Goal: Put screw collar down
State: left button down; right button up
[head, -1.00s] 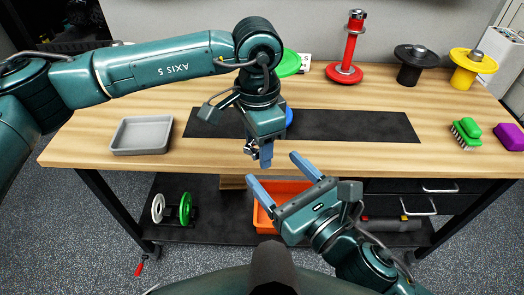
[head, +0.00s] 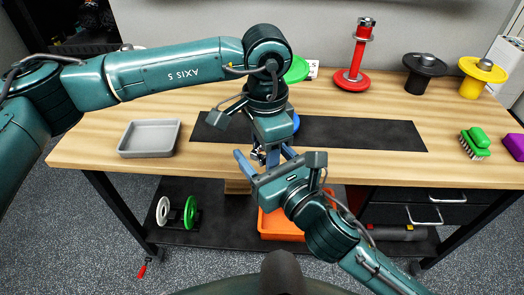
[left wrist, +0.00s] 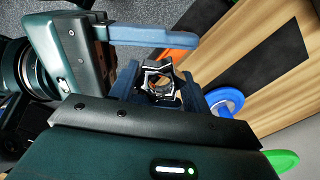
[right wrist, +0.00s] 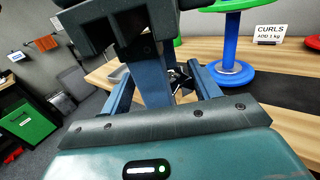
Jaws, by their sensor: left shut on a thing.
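The screw collar (head: 258,154) is a small shiny metal ring with a star-shaped outline, clearest in the left wrist view (left wrist: 160,82). My left gripper (head: 271,157) points down over the table's front edge and is shut on the collar. My right gripper (head: 264,156) is open, reaching up from the lower right. Its fingers (right wrist: 163,90) lie on either side of the left gripper's fingers and the collar. The collar also shows between them in the right wrist view (right wrist: 178,80), partly hidden by the left gripper. I cannot tell whether the right fingers touch it.
The wooden table (head: 110,135) holds a dark mat (head: 370,132), a grey tray (head: 150,152) at left, and a green and blue plate stand behind my left gripper. A red post (head: 355,60), black and yellow spools and a green brush (head: 474,145) stand right. An orange bin (head: 282,228) is below.

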jog(key=shift+s+a, duration=0.1)
jog(key=shift+s, duration=0.05)
jog(key=c, duration=0.7)
pick_arm(q)
jog(key=c, duration=1.1)
grip_release()
jog(key=shift+r, duration=0.1)
pick_arm(e)
jog(key=shift+r, duration=0.1)
jog(key=shift+c, duration=0.9)
pick_arm(q)
jog(key=o, duration=0.5)
